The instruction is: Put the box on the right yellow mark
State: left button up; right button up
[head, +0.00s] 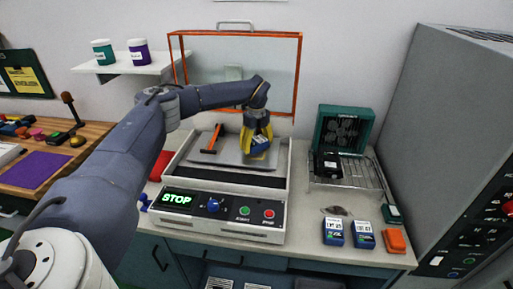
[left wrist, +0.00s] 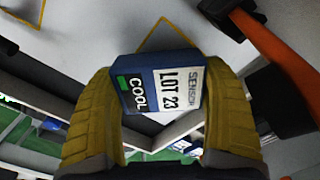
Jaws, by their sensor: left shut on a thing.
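My left gripper (head: 258,147) reaches over the metal plate (head: 235,158) of the open tester. Its yellow fingers are shut on a blue box (head: 260,141) with a white label; in the left wrist view the box (left wrist: 160,82) reads "SENSOR LOT 23 COOL". Yellow outline marks show on the pale plate in the left wrist view: one (left wrist: 150,39) partly hidden behind the box, another (left wrist: 20,18) at the upper left edge. I cannot tell whether the box touches the plate. The marks are hard to make out in the head view. My right gripper is not in view.
An orange-handled hammer (head: 212,139) lies on the plate left of the gripper. The tester's orange-framed lid (head: 235,35) stands open behind. Two blue boxes (head: 348,234) and an orange block (head: 395,241) sit on the right counter. A wire rack (head: 365,180) stands behind them.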

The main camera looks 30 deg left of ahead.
pick_arm(q)
jog(key=shift+f, duration=0.75)
jog(key=shift+f, duration=0.1)
jog(key=o, duration=1.3)
jog(key=shift+c, duration=0.2)
jog(key=shift+r, duration=2.1)
